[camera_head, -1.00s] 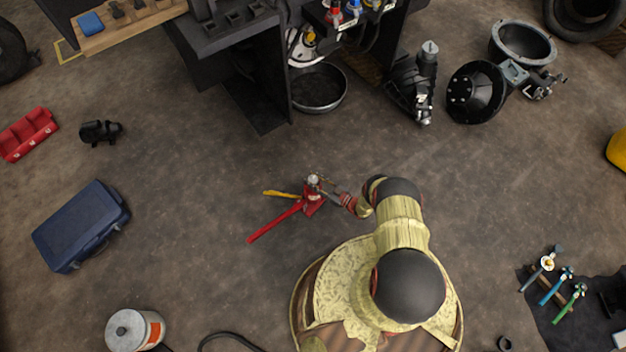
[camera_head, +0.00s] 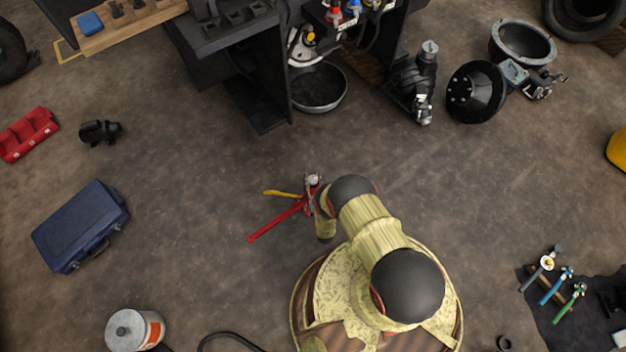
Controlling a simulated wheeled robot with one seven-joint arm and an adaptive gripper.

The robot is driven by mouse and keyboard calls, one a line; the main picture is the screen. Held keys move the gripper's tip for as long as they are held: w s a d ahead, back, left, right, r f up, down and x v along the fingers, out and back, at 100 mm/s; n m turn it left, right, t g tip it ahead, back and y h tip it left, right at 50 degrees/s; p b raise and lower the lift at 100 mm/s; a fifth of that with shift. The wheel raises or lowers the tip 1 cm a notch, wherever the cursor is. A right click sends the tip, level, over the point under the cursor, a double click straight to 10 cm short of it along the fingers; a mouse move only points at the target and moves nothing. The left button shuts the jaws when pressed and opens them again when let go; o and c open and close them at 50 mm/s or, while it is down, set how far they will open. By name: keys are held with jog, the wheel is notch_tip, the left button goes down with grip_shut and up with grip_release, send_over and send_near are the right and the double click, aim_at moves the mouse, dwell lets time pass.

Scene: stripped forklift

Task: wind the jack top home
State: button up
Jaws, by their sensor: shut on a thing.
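The red jack (camera_head: 301,206) stands on the floor near the middle of the head view. Its long red handle (camera_head: 270,224) points down and to the left, and a yellow bar (camera_head: 281,194) sticks out to the left. The round pale jack top (camera_head: 313,180) shows at its upper end. My gripper (camera_head: 311,187) is at the jack top, coming from above, and is shut on it. The fingers are small here and partly hidden by my wrist, and my arm covers the jack's right side.
The black forklift frame (camera_head: 265,100) with a round pan (camera_head: 318,88) stands behind the jack. A blue case (camera_head: 81,226) lies at the left, and a white-orange can (camera_head: 135,329) stands at lower left. The floor around the jack is clear.

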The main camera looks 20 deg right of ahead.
aim_at(313, 179)
jog(key=m+h, duration=0.1)
jog(key=h, duration=0.1)
jog(key=m+g+h, duration=0.1)
jog(key=m+h, duration=0.1)
jog(key=m+g+h, duration=0.1)
jog(key=h, duration=0.1)
jog(key=shift+w+a+r+m+h, duration=0.2)
jog(key=shift+a+m+h, duration=0.1)
jog(key=shift+h, duration=0.1)
jog(key=shift+d+m+g+h, duration=0.15)
jog(key=shift+m+g+h, duration=1.2)
jog(key=shift+h, duration=0.45)
jog(key=shift+m+h, duration=0.25)
jog(key=shift+h, duration=0.05)
jog(key=o, duration=1.2)
jog(key=shift+s+d, duration=0.1)
jog(key=shift+d, duration=0.05)
jog(key=shift+f, duration=0.1)
jog(key=shift+r, duration=5)
